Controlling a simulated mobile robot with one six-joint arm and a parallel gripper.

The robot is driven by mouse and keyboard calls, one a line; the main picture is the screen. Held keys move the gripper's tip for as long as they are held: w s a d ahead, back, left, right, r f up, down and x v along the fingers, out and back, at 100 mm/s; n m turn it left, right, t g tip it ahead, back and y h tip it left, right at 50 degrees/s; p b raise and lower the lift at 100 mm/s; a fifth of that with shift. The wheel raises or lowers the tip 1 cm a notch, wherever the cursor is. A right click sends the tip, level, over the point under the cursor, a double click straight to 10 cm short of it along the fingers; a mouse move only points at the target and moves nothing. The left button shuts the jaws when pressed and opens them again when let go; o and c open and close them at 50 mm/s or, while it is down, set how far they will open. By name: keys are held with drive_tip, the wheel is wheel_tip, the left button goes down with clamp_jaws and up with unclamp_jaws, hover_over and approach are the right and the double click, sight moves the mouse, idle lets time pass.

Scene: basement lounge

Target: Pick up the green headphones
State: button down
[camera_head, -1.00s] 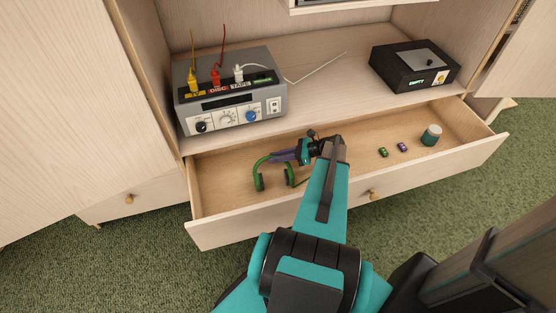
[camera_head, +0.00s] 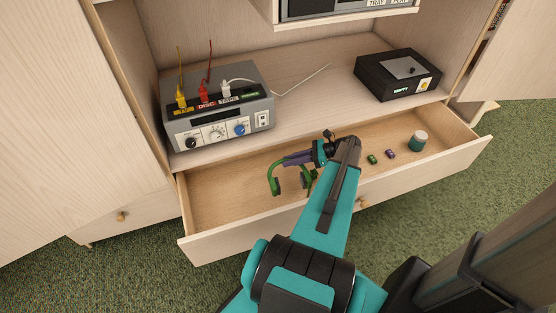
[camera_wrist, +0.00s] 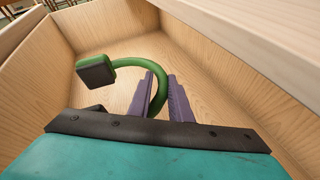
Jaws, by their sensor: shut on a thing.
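The green headphones (camera_head: 275,173) are at the left part of the open drawer, with a green band and dark ear pads. My gripper (camera_head: 290,160) has purple fingers, which reach left over the drawer and are shut on the headphones' band. In the wrist view the headphones (camera_wrist: 143,64) show a curved green band passing between the purple fingers of my gripper (camera_wrist: 161,90), with one dark square pad at the left. The other ear piece is mostly hidden behind the wrist in that view. I cannot tell how far the headphones are above the drawer floor.
The open drawer (camera_head: 228,248) also holds a small green item (camera_head: 372,159), a small purple item (camera_head: 391,154) and a teal jar (camera_head: 418,141). A grey switch box (camera_head: 217,110) with plugs and a black box (camera_head: 398,74) stand on the shelf above. The drawer walls are close around my gripper.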

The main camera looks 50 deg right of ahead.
drive_tip(key=s+d, duration=0.5)
drive_tip(key=s, duration=0.1)
drive_tip(key=shift+d, duration=0.25)
drive_tip(key=shift+s, duration=0.1)
idle(0.3)
